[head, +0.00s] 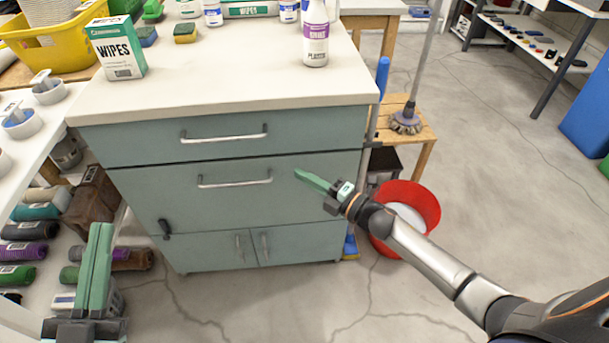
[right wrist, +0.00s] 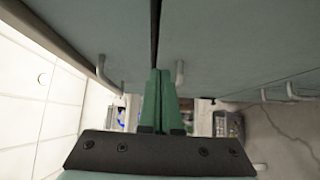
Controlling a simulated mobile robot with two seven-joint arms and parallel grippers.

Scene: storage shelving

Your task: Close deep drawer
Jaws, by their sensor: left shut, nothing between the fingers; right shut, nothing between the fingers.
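The grey-green cabinet (head: 120,139) stands ahead with a shallow top drawer and the deep drawer (head: 235,208) below it. The deep drawer has a bar handle (head: 235,182), and its front looks nearly flush, with a thin dark gap along its top edge. I cannot tell whether it is fully shut. My right gripper (head: 300,174) is shut and empty, its tip at the right part of the deep drawer's front; contact is unclear. In the right wrist view its fingers (right wrist: 158,75) point along the gap, near the deep drawer (right wrist: 225,45). My left gripper (head: 102,228) is shut and empty, left of the cabinet.
A red bucket (head: 428,203) and a wooden stool (head: 420,130) stand right of the cabinet. A wipes box (head: 117,50) and a spray bottle (head: 315,40) stand on top. A low shelf with rolls (head: 30,230) is at left. Floor in front is clear.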

